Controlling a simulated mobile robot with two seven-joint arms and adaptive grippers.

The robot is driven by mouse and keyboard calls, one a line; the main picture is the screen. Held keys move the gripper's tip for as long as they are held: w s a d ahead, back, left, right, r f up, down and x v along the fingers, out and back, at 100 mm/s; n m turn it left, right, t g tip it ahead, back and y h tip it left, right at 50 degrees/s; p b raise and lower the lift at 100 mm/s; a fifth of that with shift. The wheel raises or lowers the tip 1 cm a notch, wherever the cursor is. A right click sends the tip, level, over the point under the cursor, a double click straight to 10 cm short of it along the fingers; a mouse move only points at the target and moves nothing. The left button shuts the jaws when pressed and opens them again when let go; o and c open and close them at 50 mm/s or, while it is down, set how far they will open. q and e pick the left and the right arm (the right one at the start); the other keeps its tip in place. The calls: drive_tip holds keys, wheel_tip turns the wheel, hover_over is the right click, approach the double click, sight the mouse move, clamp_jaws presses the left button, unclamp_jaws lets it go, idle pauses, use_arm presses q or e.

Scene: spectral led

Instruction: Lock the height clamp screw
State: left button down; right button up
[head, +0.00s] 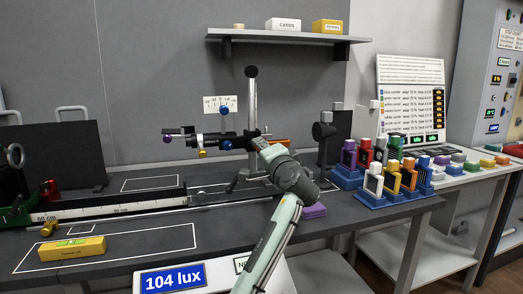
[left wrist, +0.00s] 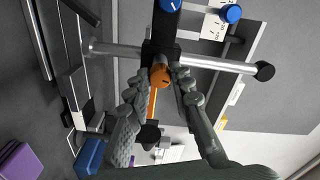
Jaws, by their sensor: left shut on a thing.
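The height clamp screw is an orange round knob (left wrist: 160,77) on the black clamp block of the post. My left gripper (left wrist: 159,75) has its two fingertips on either side of the knob and is shut on it. In the head view my left gripper (head: 262,144) reaches up to the post (head: 252,105) and hides the knob. The post is upright, with a black ball on top; it also shows in the left wrist view (left wrist: 215,64), lying across the picture. My right gripper is in neither view.
A horizontal arm with blue knobs (head: 227,144) extends left of the post, below a small scale card (head: 220,104). A rail (head: 130,208) runs along the bench. Coloured filter holders (head: 374,184) stand at right. A yellow level (head: 72,248) lies front left.

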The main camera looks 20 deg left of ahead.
use_arm(q)
drive_tip(key=shift+m, duration=3.6)
drive_tip(key=c, duration=1.3)
unclamp_jaws()
drive_tip(key=v, duration=1.2)
